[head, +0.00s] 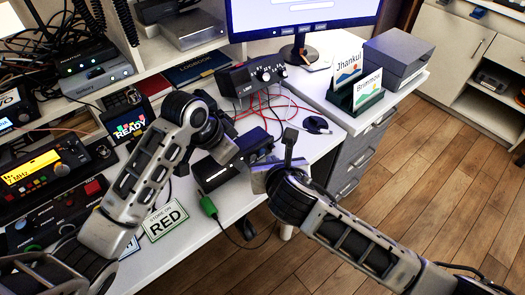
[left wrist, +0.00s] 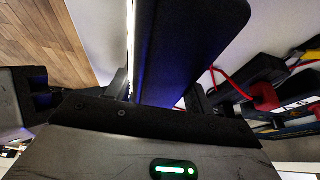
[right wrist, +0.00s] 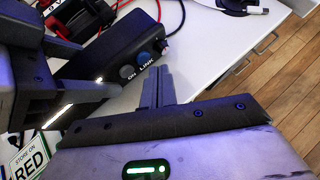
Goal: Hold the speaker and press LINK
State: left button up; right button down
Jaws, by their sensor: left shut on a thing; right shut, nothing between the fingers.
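The speaker (head: 224,171) is a long black box on the white desk. My left gripper (head: 222,150) is shut on it near its middle; in the left wrist view its dark body (left wrist: 190,50) stands between the fingers. In the right wrist view the speaker (right wrist: 100,45) shows two round knobs or buttons at its end, with the labels ON and LINK (right wrist: 148,62) beside them. My right gripper (right wrist: 157,80) is shut and empty. Its fingertips are close to the LINK label; I cannot tell whether they touch. In the head view the right fingertips (head: 290,137) are beside the speaker's right end.
A black box with knobs (head: 250,86) and red cables stands behind. A sign reading RED (head: 166,220) and a green connector (head: 208,206) are in front. Radios (head: 50,170) fill the left. A card holder (head: 358,95) stands back right.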

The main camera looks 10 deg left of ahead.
jog(key=shift+w+a, duration=0.1)
jog(key=shift+w+a, duration=0.2)
dwell(0.4)
jog(key=shift+w+a, duration=0.25)
jog(key=shift+a, duration=0.1)
dwell(0.5)
dwell(0.4)
jog(key=shift+s+d, duration=0.55)
jog(key=shift+d, duration=0.1)
jog(key=s+d, duration=0.3)
jog(key=shift+s+d, duration=0.25)
jog(key=shift+d, duration=0.1)
dwell(0.6)
